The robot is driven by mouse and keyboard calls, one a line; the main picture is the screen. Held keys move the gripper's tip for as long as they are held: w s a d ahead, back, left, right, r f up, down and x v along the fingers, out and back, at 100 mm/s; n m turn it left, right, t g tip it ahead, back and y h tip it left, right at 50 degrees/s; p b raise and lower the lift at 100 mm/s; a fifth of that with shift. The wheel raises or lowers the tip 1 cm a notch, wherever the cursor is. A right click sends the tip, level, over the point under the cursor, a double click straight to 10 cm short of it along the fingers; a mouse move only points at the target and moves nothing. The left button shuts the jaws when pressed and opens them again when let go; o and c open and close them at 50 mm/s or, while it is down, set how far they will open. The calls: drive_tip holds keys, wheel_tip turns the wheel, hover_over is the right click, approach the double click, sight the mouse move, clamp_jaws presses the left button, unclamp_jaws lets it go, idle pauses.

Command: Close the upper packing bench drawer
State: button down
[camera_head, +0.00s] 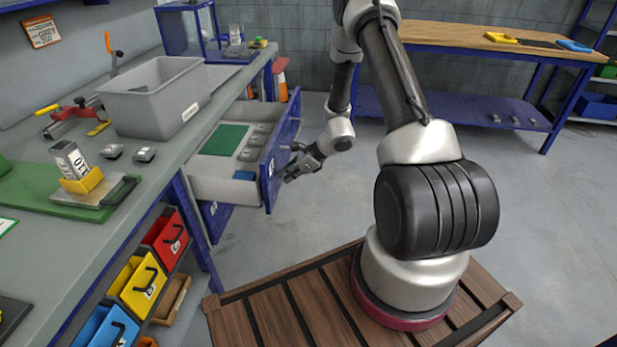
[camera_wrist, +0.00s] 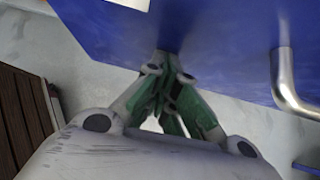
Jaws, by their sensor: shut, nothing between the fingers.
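The upper packing bench drawer (camera_head: 282,150) stands pulled out from the bench (camera_head: 215,85), with a blue front and grey inside. A green sheet (camera_head: 224,139) and several small grey items lie in it. My gripper (camera_head: 287,178) is shut and empty at the outer side of the drawer front. In the wrist view the shut fingertips (camera_wrist: 166,58) are at the blue drawer front (camera_wrist: 215,35); I cannot tell whether they touch it. A silver bar handle (camera_wrist: 284,80) is to the right of the fingers, apart from them.
A lower blue drawer front (camera_head: 214,216) shows beneath. A grey bin (camera_head: 155,98) and a green mat (camera_head: 45,190) are on the bench. Red, yellow and blue bins (camera_head: 138,284) are below it. A wood-topped table (camera_head: 460,38) stands behind.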

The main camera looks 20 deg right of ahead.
drive_tip(key=w+a, duration=0.4)
drive_tip(key=a, duration=0.2)
drive_tip(key=w+a, duration=0.4)
drive_tip(key=a, duration=0.3)
drive_tip(key=w+a, duration=0.5)
drive_tip(key=a, duration=0.1)
drive_tip(key=shift+w+a, duration=0.1)
drive_tip(key=shift+a, duration=0.15)
drive_tip(key=shift+w+a+r, duration=0.1)
drive_tip(key=shift+w+a, duration=0.2)
drive_tip(key=shift+a, duration=0.1)
drive_tip(key=shift+a, duration=0.1)
